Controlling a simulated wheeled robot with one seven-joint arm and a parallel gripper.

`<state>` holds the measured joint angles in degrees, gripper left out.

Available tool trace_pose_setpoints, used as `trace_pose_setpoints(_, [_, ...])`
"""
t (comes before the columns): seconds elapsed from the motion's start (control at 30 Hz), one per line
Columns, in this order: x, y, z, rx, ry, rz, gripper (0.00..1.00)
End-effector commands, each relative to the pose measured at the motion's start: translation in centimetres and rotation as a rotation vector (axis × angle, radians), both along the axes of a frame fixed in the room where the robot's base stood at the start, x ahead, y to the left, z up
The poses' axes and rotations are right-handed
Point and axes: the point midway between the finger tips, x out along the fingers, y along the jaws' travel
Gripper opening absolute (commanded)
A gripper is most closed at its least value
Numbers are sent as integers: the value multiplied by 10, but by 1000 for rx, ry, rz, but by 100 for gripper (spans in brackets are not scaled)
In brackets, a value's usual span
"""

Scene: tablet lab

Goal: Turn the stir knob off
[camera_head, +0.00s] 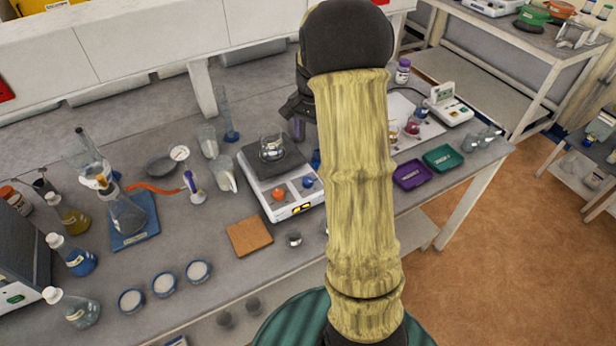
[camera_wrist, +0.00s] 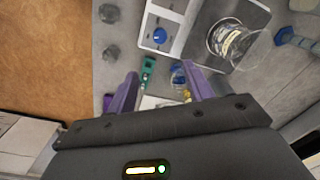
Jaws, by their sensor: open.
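The white hot-plate stirrer (camera_head: 290,208) stands on the bench with a glass beaker (camera_head: 271,148) on its dark top plate. Its front panel carries an orange-red knob (camera_head: 278,193), a blue knob (camera_head: 308,182) and a small lit display (camera_head: 302,208). I cannot read which knob is stir. In the wrist view, the blue knob (camera_wrist: 160,36) lies beyond the gap between my fingers, and the beaker (camera_wrist: 235,42) is to its right. My gripper (camera_wrist: 166,85) is open with two purple fingers, empty and apart from the knobs. My arm hides part of the gripper in the head view.
A cork mat (camera_head: 249,237) and a small metallic item (camera_head: 294,239) lie in front of the stirrer. Flasks and bottles stand at left. Purple (camera_head: 412,174) and green (camera_head: 443,158) trays lie to the right. A jug (camera_head: 223,173) is close on the stirrer's left.

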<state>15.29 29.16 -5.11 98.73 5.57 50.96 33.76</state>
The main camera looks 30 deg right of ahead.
Motion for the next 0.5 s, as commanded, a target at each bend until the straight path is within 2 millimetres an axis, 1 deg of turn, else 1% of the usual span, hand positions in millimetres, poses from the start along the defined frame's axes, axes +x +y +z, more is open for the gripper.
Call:
trace_pose_setpoints(0.17, [0, 1, -12, 1, 3, 1, 52])
trace_pose_setpoints(0.27, [0, 1, -26, 2, 4, 1, 52])
trace_pose_setpoints(0.5, [1, 2, -67, 2, 5, 0, 52])
